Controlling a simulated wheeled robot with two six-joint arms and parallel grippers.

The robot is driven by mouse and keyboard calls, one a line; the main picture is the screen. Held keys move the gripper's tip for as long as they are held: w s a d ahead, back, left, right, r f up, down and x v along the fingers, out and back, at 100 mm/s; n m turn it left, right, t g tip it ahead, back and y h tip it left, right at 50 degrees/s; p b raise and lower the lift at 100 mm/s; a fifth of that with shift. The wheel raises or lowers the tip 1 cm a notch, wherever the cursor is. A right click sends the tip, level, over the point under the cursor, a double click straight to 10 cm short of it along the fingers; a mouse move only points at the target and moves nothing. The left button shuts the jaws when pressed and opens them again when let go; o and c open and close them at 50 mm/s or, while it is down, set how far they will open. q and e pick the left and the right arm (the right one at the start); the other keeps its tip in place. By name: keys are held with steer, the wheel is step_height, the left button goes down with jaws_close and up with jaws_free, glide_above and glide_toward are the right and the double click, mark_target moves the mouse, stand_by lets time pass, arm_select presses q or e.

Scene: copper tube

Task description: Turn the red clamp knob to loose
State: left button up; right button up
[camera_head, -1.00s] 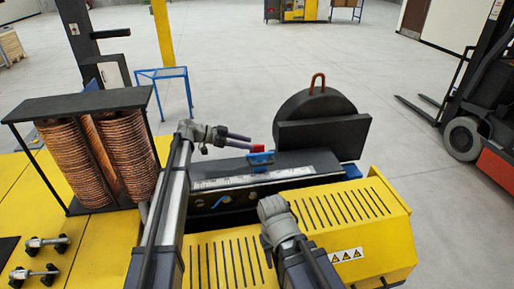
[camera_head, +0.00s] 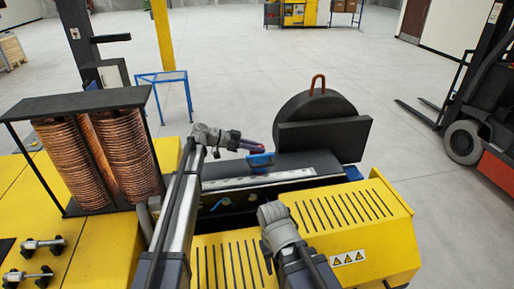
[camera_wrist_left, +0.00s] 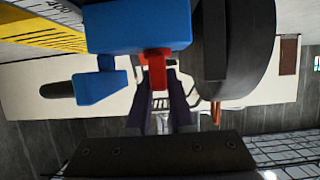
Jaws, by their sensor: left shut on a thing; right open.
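The blue clamp (camera_head: 260,159) stands on the back edge of the machine, near the round black reel. It is large in the left wrist view (camera_wrist_left: 140,27). The red clamp knob (camera_wrist_left: 157,62) hangs below the blue body in that view, between my fingers. My left gripper (camera_head: 262,148) reaches the clamp from the left and is shut on the knob; its dark fingers (camera_wrist_left: 159,88) meet at the knob's lower part. In the head view the fingers mostly hide the knob. My right gripper (camera_head: 267,250) is low over the yellow cover, open, its fingers hardly visible.
The round black reel (camera_head: 316,110) with a copper tube end (camera_head: 318,82) stands close right of the clamp. A rack of copper coils (camera_head: 95,155) is at the left. The slotted yellow cover (camera_head: 350,228) lies in front. A forklift (camera_head: 465,140) stands far right.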

arm_select(q)
jaws_close()
steer(key=shift+s+n+t, duration=0.1)
steer(key=shift+n+t, duration=0.2)
steer(key=shift+s+n+t+y, duration=0.15)
steer(key=shift+n+t+y, duration=0.15)
steer(key=shift+n+t, duration=0.7)
steer(key=n+t+y, duration=0.3)
steer(key=n+t, duration=0.2)
steer(key=shift+y, duration=0.4)
steer(key=n+t+y, duration=0.1)
steer(key=n+y, duration=0.1)
steer(key=n+t+y, duration=0.2)
steer(key=n+y, duration=0.1)
steer(key=shift+w, duration=0.2)
steer(key=shift+n+y, duration=1.6)
steer(key=shift+y, duration=0.3)
steer(key=shift+n+y, duration=0.5)
steer(key=shift+y, duration=0.1)
steer(key=o, duration=0.7)
jaws_free()
